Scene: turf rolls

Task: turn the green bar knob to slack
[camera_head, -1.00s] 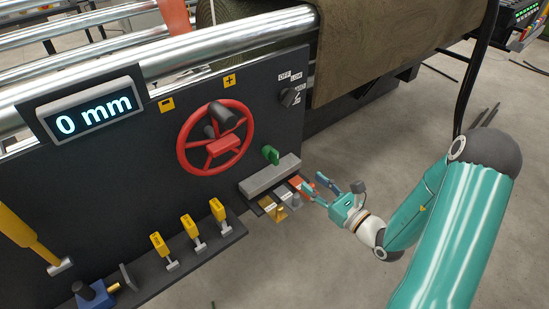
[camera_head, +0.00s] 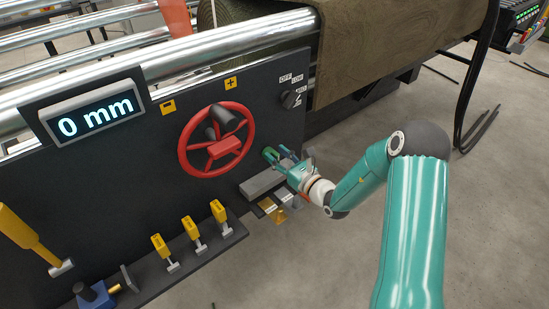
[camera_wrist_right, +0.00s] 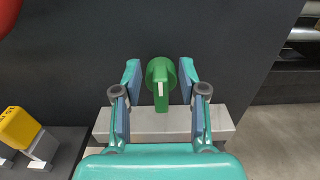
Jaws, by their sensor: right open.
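The green bar knob (camera_head: 270,154) sits on the dark panel, right of and below the red handwheel. In the right wrist view the green bar knob (camera_wrist_right: 161,84) has its bar upright, with a white mark on it. My right gripper (camera_head: 282,157) is at the knob in the head view. In the wrist view my right gripper (camera_wrist_right: 160,75) is open, with one finger on each side of the knob and a visible gap on both sides. Any label around the knob cannot be read. My left gripper is not in view.
The red handwheel (camera_head: 217,141) is up and left of the knob. A grey ledge (camera_wrist_right: 115,124) juts out just below it. A black selector knob (camera_head: 291,99) is above right. Yellow-handled levers (camera_head: 193,226) stand lower left. Open floor lies to the right.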

